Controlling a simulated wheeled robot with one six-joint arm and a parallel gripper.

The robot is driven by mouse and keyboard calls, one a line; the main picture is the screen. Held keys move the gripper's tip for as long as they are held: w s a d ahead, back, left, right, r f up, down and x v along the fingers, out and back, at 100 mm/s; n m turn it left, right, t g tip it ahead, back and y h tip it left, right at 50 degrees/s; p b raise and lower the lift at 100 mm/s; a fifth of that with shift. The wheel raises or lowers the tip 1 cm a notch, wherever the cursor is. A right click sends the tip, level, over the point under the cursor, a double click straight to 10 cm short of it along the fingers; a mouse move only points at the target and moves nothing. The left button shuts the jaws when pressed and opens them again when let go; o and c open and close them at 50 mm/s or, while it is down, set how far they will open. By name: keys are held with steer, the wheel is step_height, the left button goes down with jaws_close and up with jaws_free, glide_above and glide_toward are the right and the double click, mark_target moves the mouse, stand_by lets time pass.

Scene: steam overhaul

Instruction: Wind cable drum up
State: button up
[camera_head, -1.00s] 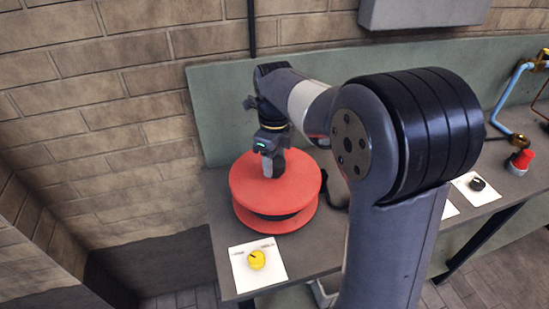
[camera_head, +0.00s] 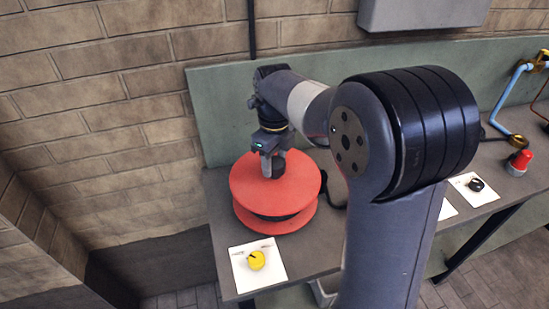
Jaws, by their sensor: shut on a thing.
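The red cable drum (camera_head: 262,205) lies flat on the grey bench at the left, with dark cable between its two round flanges. My gripper (camera_head: 272,168) points down over the upper flange, near its back and middle. It is shut on a small dark part, seemingly the drum's crank handle (camera_head: 279,165), which is mostly hidden by the fingers. My forearm covers the area right of the drum.
A white card with a yellow knob (camera_head: 256,260) lies in front of the drum. A green backboard (camera_head: 215,105) stands behind.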

steer(key=o, duration=1.4)
step_height(320, 180, up, 11)
steer(key=shift+f, duration=0.1)
step_height(320, 180, down, 11)
steer(key=shift+n+b, duration=0.35)
steer(key=shift+n, duration=0.45)
